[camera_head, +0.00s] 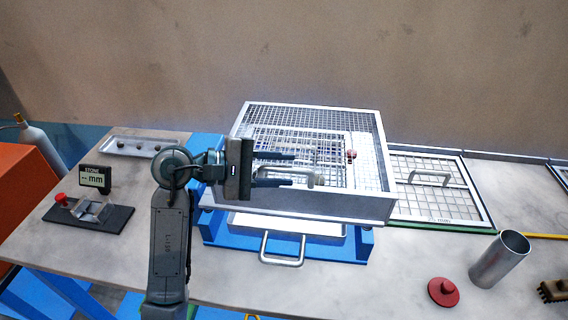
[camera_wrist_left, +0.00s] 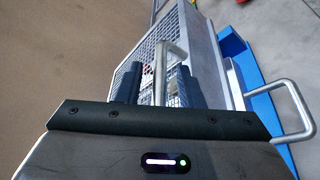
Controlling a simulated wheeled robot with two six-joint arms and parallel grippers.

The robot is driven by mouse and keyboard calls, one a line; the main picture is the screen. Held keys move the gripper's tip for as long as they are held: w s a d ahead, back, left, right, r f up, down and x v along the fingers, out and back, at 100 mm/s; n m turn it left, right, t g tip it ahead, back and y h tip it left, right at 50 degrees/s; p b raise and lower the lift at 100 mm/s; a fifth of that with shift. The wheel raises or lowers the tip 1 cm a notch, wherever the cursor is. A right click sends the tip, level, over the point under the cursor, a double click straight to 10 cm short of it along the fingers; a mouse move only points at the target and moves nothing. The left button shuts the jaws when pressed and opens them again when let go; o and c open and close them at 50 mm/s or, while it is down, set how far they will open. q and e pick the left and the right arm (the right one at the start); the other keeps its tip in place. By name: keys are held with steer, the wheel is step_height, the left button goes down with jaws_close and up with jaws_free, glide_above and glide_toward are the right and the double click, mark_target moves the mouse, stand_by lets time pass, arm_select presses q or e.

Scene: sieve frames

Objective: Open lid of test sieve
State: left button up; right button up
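The test sieve (camera_head: 350,207) is a metal box with wire mesh, standing on a blue base in the middle of the table. Its mesh lid (camera_head: 375,160) has a pale bar handle (camera_head: 305,177) near the front left. My left gripper (camera_head: 293,169) reaches in from the left over the sieve, with two dark fingers apart. In the left wrist view the handle (camera_wrist_left: 160,68) shows between the open fingers (camera_wrist_left: 153,82); I cannot tell whether they touch it. A small red knob (camera_head: 351,155) sits on the mesh side. My right gripper is not in view.
A tray with a handle (camera_head: 283,262) juts from the blue base (camera_head: 225,232). A mesh panel (camera_head: 440,206) lies at right. A size display (camera_head: 92,178) is at left.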

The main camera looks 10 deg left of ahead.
arm_select(q)
steer(key=shift+w+d+f, duration=0.1)
steer(key=shift+w+d, duration=0.05)
steer(key=shift+d, duration=0.3)
steer(key=shift+c, duration=0.2)
jaws_close()
steer(key=w+r+n+g+p, duration=0.1)
steer(key=w+r, duration=0.3)
steer(key=r, duration=0.5)
steer(key=w+r+n+g+y+p, duration=0.1)
steer(key=w+r+n+p, duration=0.2)
steer(key=r, duration=0.6)
steer(key=shift+w+p, duration=0.6)
steer(key=shift+w, duration=0.25)
